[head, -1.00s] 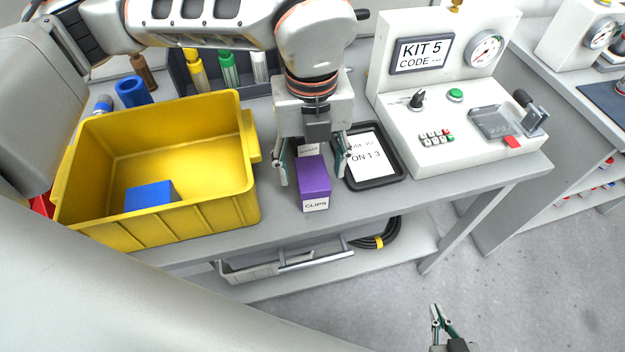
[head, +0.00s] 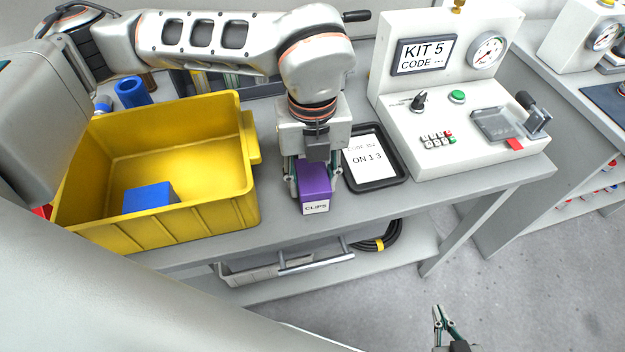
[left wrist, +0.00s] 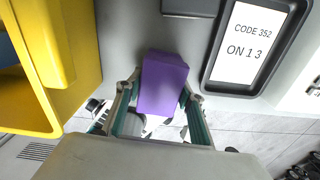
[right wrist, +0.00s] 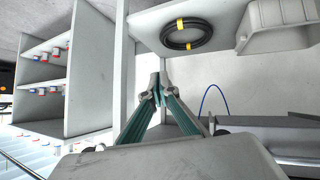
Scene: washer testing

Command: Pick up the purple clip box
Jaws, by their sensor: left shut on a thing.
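The purple clip box (head: 315,183), with a white "CLIPS" label on its front, stands on the grey bench between the yellow bin and the black tablet. In the left wrist view the box (left wrist: 162,84) sits between my finger tips. My left gripper (head: 313,186) points down over the box and is shut on it, one finger on each side. The box's rear part is hidden under the gripper. My right gripper (head: 441,325) is low at the bottom of the head view, away from the bench. In the right wrist view its tips (right wrist: 155,88) are close together, with nothing seen between them.
The yellow bin (head: 180,225) at left holds a blue box (head: 150,197). The black tablet (head: 375,183), reading "ON 1 3", lies close right of the clip box. The KIT 5 test unit (head: 465,150) stands further right. A coiled cable (head: 385,238) lies on the lower shelf.

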